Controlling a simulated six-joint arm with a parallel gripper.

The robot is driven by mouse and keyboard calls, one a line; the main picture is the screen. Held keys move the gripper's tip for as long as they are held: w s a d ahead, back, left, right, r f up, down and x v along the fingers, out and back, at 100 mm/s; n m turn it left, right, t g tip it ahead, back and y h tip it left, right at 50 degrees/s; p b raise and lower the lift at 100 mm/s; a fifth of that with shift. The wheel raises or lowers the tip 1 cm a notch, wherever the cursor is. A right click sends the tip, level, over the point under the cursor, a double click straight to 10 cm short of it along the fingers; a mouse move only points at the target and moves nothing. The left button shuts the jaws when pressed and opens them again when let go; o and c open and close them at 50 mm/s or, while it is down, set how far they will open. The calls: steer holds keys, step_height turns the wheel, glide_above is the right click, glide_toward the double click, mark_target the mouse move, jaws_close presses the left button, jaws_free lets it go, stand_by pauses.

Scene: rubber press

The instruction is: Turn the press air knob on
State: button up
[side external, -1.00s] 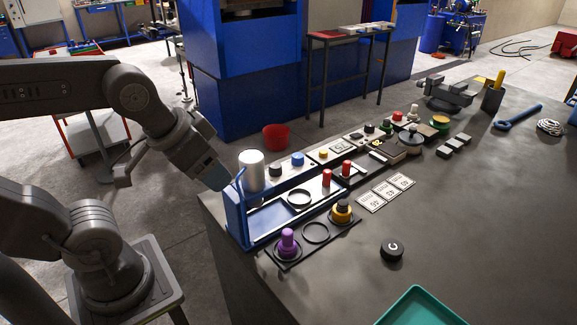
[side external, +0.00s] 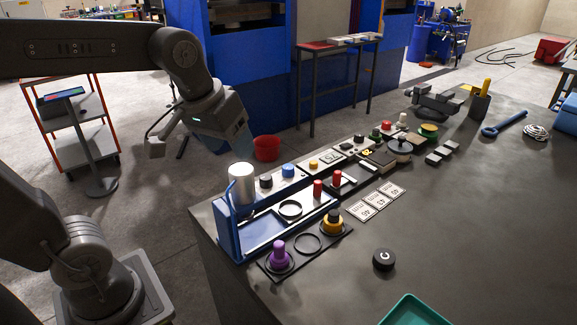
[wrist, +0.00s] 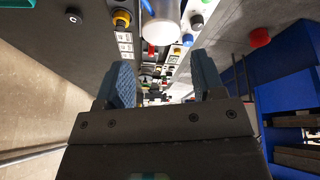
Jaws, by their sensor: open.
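The control panel (side external: 300,167) is a row of knobs and buttons along the table's far left edge, behind a blue-framed fixture. It carries a black knob (side external: 265,182), a blue one (side external: 288,171), a yellow one (side external: 313,164) and, farther along, black, green and red ones. I cannot tell which is the press air knob; labels are too small. My gripper (side external: 218,142) is open and empty, above and behind the panel's near end, touching nothing. In the wrist view, its blue fingers (wrist: 160,85) are spread apart, with the panel row beyond them.
A white cylinder (side external: 241,184) stands tall at the panel's near end, beside the blue frame (side external: 228,232). Purple (side external: 279,254) and yellow-black (side external: 332,222) plugs stand in front. A loose black puck (side external: 384,259) and teal tray (side external: 414,312) lie nearer. A red bucket (side external: 266,148) is behind the table.

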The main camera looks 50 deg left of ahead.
steer(key=w+a+n+g, duration=0.1)
steer(key=w+a+n, duration=0.15)
steer(key=w, duration=0.45)
steer(key=w+a+n+g, duration=0.2)
steer(key=w+n, duration=0.2)
steer(key=w, duration=0.2)
steer(key=n+g, duration=0.2)
steer(key=n, duration=0.4)
glide_toward(289, 166)
steer(key=f, duration=0.9)
steer(key=shift+s+a+f, duration=0.1)
steer(key=shift+s+f, duration=0.3)
steer(key=shift+c, duration=0.3)
steer(key=c, duration=0.9)
steer(key=shift+o, duration=0.2)
steer(key=shift+m, duration=0.25)
